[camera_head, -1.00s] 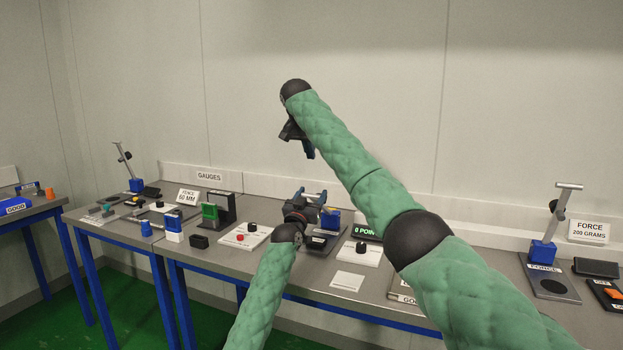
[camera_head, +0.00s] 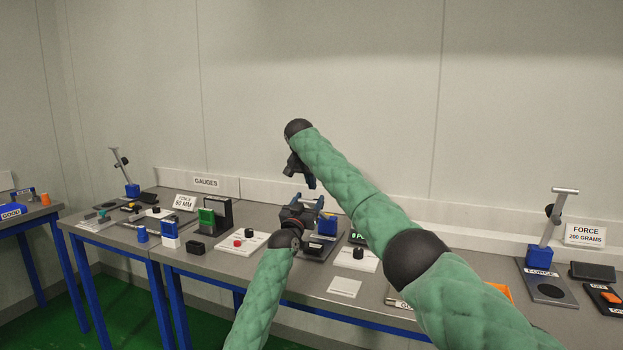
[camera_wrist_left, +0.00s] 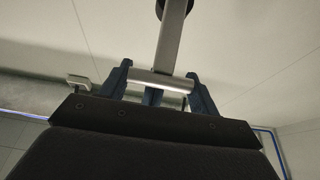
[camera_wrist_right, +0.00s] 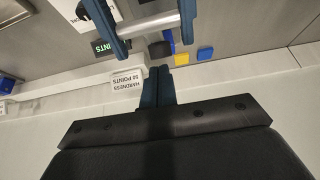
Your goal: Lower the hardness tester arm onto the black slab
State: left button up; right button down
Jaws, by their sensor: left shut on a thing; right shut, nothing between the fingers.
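The hardness tester is in the middle of the bench, with its blue post block (camera_head: 328,224) on a dark base (camera_head: 316,250). My left gripper (camera_wrist_left: 155,82) is shut on the silver crossbar (camera_wrist_left: 163,88) at the end of the tester arm (camera_wrist_left: 172,42). In the head view, my left gripper (camera_head: 303,213) holds this bar above the base. My right gripper (camera_wrist_right: 157,75) is shut and empty, in the air above and behind the tester, apart from it; it also shows in the head view (camera_head: 308,180). I cannot clearly make out the black slab; the left gripper blocks that area.
A white sign reading hardness 52 points (camera_wrist_right: 127,82) stands behind the tester. A display (camera_head: 357,238) and a white plate with a black knob (camera_head: 358,256) are to its right. A white plate with red and black knobs (camera_head: 243,242) is to its left. A force stand (camera_head: 541,258) is far right.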

aim_at(307, 201)
pick_arm(q)
jog(key=shift+f, duration=0.1)
pick_arm(e)
jog(key=shift+s+a+f, duration=0.2)
jog(key=shift+s+f, duration=0.35)
jog(key=shift+s+a+f, duration=0.15)
jog(key=shift+s+f, duration=0.35)
jog(key=shift+s, duration=0.05)
jog(key=shift+s+a+f, duration=0.2)
jog(key=shift+s+f, duration=0.25)
jog(key=shift+f, duration=0.1)
jog(key=shift+s+f, duration=0.1)
jog(key=shift+f, duration=0.1)
pick_arm(q)
jog(key=shift+r, duration=0.2)
jog(key=o, duration=1.4)
pick_arm(e)
jog(key=shift+t, duration=0.3)
pick_arm(q)
jog(key=shift+f, duration=0.1)
pick_arm(e)
jog(key=shift+r, duration=0.1)
